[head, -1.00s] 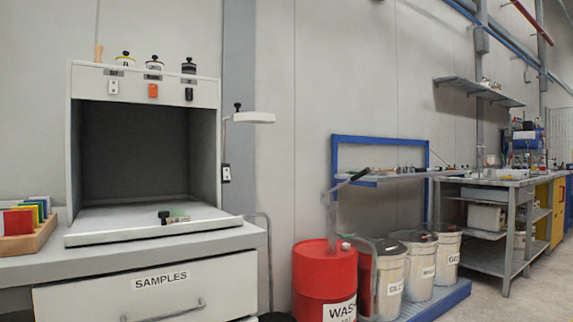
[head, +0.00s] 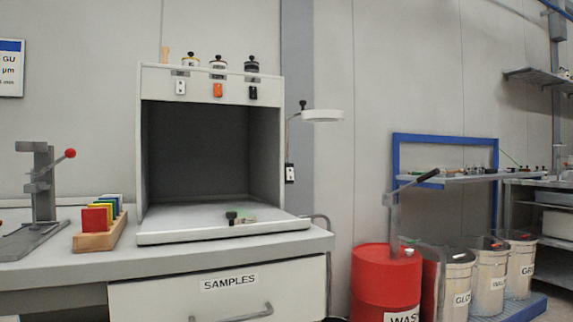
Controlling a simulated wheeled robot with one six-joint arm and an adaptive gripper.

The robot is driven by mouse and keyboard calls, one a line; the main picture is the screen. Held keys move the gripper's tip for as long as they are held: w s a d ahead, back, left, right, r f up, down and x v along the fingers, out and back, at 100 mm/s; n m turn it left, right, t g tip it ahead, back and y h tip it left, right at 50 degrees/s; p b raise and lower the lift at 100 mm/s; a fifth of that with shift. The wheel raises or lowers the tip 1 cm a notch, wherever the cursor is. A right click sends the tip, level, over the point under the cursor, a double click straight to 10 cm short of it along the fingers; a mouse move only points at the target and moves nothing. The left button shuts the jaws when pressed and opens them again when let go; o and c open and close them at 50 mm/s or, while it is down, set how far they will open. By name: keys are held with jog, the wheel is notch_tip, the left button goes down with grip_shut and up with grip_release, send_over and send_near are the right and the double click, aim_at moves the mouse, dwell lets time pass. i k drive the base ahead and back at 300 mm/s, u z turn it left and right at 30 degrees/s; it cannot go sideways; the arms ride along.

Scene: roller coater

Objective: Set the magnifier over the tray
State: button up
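The magnifier (head: 322,116) looks like a white round head on a thin arm with a black knob, at the right side of the grey booth. It hangs out to the right of the booth, clear of the tray (head: 185,230). The tray is a pale, low-rimmed slab at the booth's open front, on the bench. A small green and black item (head: 240,216) lies on it. My gripper is not in view.
A wooden rack of coloured panels (head: 100,238) and a grey press with a red knob (head: 42,195) stand left of the booth. The samples drawer (head: 225,295) is below. A red waste drum (head: 385,285) and several pails stand right of the bench.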

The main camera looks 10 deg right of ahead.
aim_at(310, 116)
jog(key=k, duration=0.65)
jog(key=z, duration=0.5)
jog(key=i, duration=1.35)
jog(key=z, duration=0.15)
